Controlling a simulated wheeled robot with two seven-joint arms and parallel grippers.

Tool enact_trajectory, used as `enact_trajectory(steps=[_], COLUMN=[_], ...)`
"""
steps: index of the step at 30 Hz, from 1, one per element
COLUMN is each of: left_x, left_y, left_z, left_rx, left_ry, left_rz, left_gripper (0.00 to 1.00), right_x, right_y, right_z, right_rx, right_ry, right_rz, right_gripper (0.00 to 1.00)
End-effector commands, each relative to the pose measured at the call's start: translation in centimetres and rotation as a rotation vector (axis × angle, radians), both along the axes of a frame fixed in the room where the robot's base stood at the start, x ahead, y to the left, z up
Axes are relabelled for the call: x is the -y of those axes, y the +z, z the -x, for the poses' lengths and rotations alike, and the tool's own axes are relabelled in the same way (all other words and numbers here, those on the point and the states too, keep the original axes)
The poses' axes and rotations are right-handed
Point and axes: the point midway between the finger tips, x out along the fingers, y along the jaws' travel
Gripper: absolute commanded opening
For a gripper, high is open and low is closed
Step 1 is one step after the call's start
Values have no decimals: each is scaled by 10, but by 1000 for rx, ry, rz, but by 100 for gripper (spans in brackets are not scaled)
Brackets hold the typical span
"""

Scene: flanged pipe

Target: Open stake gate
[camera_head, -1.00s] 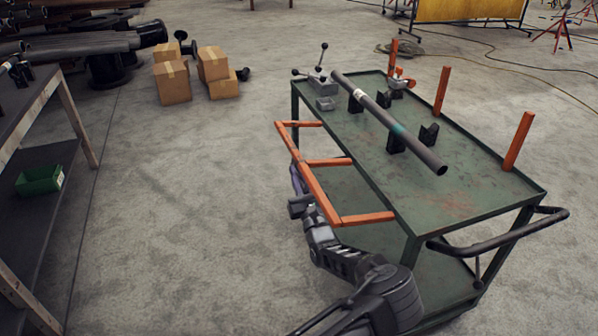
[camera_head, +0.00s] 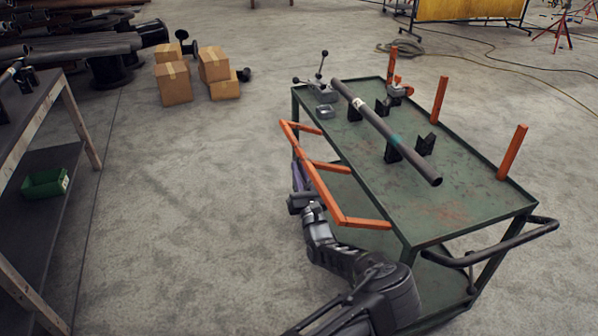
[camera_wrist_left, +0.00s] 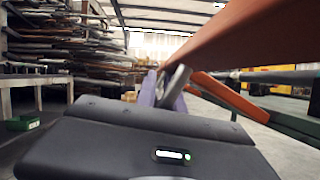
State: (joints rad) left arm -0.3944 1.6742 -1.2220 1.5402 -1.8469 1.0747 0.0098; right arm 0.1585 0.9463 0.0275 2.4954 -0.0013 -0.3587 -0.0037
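The orange stake gate (camera_head: 318,185) is a rail with three short arms, on the left side of the green cart (camera_head: 440,200). It leans outward from the tabletop edge, its long rail out over the floor and a little raised. My left gripper (camera_head: 297,178) is beside and below the rail's outer side, close to its middle arm. In the left wrist view, its purple and grey fingers (camera_wrist_left: 166,90) reach up close to the orange rail (camera_wrist_left: 245,50), but contact and finger gap cannot be made out. My right gripper is out of view.
A long grey pipe (camera_head: 385,130) lies on black supports on the cart. Several orange stakes (camera_head: 512,152) stand upright on the cart's far side. Cardboard boxes (camera_head: 173,83) stand on the floor behind. A workbench (camera_head: 30,115) is at left, with clear floor between.

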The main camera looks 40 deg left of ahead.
Motion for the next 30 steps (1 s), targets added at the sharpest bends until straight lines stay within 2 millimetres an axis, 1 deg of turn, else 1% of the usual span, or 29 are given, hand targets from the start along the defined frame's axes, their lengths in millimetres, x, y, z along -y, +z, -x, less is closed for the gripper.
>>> enact_trajectory(steps=[1, 6, 17, 22, 30], left_x=[1, 1, 4, 17, 49], left_y=[1, 1, -1, -8, -25], left_z=[-1, -1, 1, 11, 36], left_rx=[2, 1, 1, 0, 0], left_ry=[-3, -3, -4, -3, -4], left_rz=[-2, -1, 0, 0, 1], left_gripper=[18, 32, 32, 32, 32], right_x=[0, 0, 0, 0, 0], right_y=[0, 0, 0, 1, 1], right_z=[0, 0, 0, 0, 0], right_rx=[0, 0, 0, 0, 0], right_ry=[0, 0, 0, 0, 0], right_rz=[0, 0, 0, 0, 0], right_gripper=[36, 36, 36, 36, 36])
